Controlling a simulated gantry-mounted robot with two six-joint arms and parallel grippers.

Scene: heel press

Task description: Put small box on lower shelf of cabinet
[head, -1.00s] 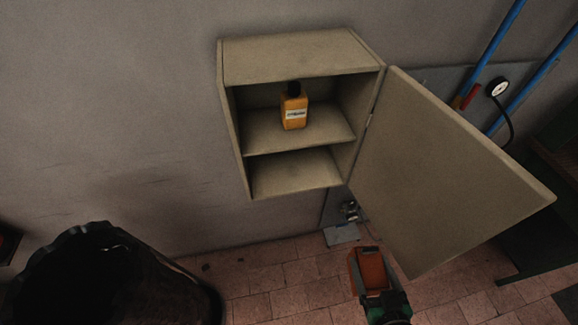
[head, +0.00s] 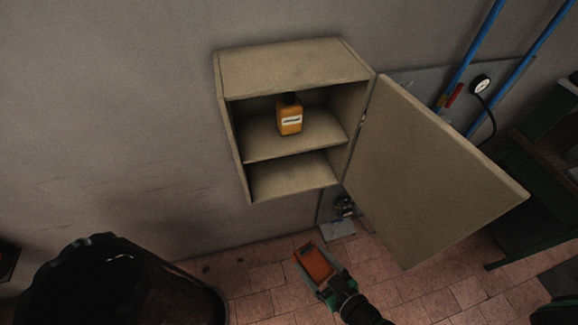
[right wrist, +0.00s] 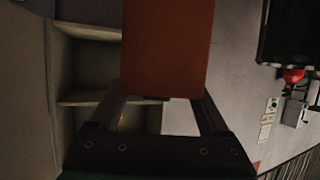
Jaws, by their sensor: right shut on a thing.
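The small box (head: 315,264) is orange-red and is held by my right gripper (head: 325,281) in the lower middle of the head view. It is below and in front of the cabinet, apart from it. In the right wrist view the box (right wrist: 168,45) sits between the two fingers of the gripper (right wrist: 165,100). The beige cabinet (head: 295,68) hangs on the wall with its door (head: 430,175) swung open to the right. Its lower shelf (head: 292,178) is empty. My left gripper is not in view.
An orange bottle with a black cap (head: 290,117) stands on the upper shelf (head: 325,133). The open door flanks the cabinet's right side. A black bin (head: 190,290) stands at the lower left. Blue pipes (head: 515,65) run along the wall at the right.

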